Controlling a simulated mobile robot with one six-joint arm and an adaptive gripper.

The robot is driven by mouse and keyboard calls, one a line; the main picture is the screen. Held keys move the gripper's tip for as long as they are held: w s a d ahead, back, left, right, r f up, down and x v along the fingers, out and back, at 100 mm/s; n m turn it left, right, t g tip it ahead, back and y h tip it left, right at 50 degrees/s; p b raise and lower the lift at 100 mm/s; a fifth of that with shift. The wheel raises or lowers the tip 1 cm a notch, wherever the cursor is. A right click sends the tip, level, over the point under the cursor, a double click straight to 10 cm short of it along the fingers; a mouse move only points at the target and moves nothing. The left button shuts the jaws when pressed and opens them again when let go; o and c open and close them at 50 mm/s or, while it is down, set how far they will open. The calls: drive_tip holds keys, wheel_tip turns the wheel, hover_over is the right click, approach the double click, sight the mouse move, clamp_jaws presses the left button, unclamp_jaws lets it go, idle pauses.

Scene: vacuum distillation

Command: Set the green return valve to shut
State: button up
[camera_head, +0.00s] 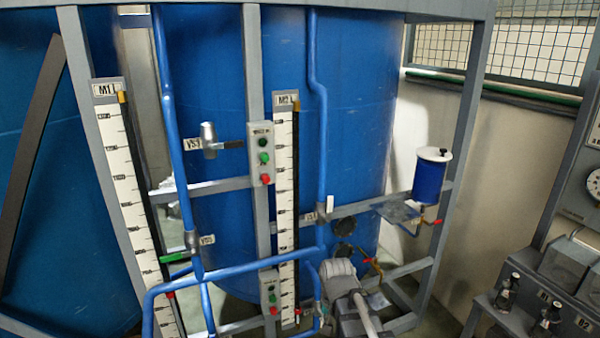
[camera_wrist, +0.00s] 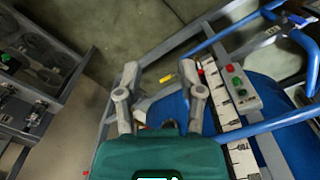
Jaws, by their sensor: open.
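In the head view, a green lever handle (camera_head: 176,257) sits at a grey valve body (camera_head: 192,240) on the left upright blue pipe. The lever sticks out to the left, close to horizontal and across the pipe, beside the M1 scale. A small label plate (camera_head: 207,240) is next to the valve.
Blue pipes (camera_head: 215,271) cross in front of the blue tanks (camera_head: 220,100). The M1 scale (camera_head: 125,190), M2 scale (camera_head: 285,210) and button box (camera_head: 262,152) stand close by. A pump (camera_head: 345,290) stands low right.

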drive_tip(key=s+d+f+n+b, duration=0.2)
drive_tip(key=s+d+f+b, duration=0.1)
drive_tip(key=d, duration=0.5)
drive_tip(key=shift+s+d+f+n, duration=0.25)
drive_tip(key=shift+s+f, duration=0.35)
drive_tip(key=shift+s, duration=0.5)
drive_tip(key=shift+a, duration=0.1)
idle(1.1)
